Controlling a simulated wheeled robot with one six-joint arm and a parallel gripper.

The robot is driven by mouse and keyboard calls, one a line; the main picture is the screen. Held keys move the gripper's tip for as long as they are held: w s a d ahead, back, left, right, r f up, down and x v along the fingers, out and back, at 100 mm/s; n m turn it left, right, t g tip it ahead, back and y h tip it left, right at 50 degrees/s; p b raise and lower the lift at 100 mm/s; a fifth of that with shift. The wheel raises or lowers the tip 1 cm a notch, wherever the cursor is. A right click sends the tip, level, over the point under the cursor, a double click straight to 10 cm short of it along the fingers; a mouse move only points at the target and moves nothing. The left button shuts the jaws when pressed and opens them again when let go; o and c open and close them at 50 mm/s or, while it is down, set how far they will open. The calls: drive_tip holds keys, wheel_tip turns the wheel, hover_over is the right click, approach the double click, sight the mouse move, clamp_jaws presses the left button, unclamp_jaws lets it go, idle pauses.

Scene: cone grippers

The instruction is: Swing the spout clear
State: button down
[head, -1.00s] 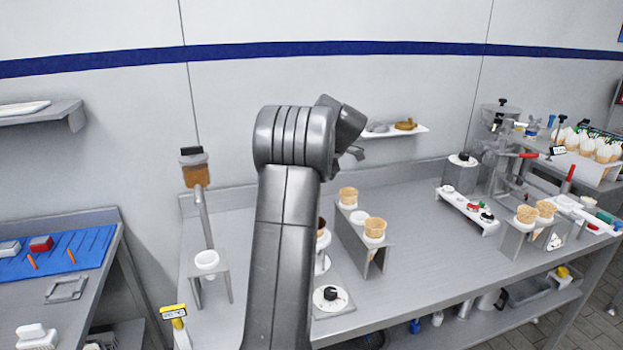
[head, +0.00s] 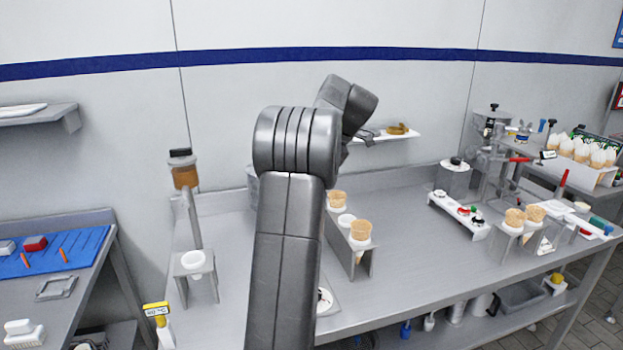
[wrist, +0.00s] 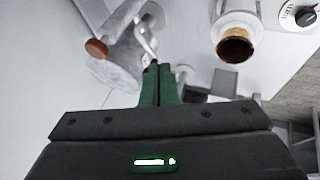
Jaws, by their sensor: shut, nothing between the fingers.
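My gripper (wrist: 158,72) shows in the wrist view with its green fingers shut and nothing between them. Just beyond and left of the fingertips is a shiny metal vessel (wrist: 120,65) with a brown round end. A thin bent metal piece, which may be the spout (wrist: 146,38), runs down its right side close to the fingertips; I cannot tell whether they touch. To the right, a cone with a dark brown inside (wrist: 235,48) sits in a white holder. In the head view my arm hides the vessel's front and this cone; a grey cylinder edge (head: 252,183) shows behind the arm.
A dial (wrist: 300,14) is at the wrist view's upper right. In the head view, a stand with cones (head: 362,258) is right of my arm. An amber jar on a slanted tube (head: 185,175) stands left. Bare counter (head: 400,215) lies further right.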

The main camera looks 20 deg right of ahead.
drive_tip(key=v, duration=0.4)
drive_tip(key=shift+w+d, duration=0.25)
drive_tip(key=shift+d, duration=0.05)
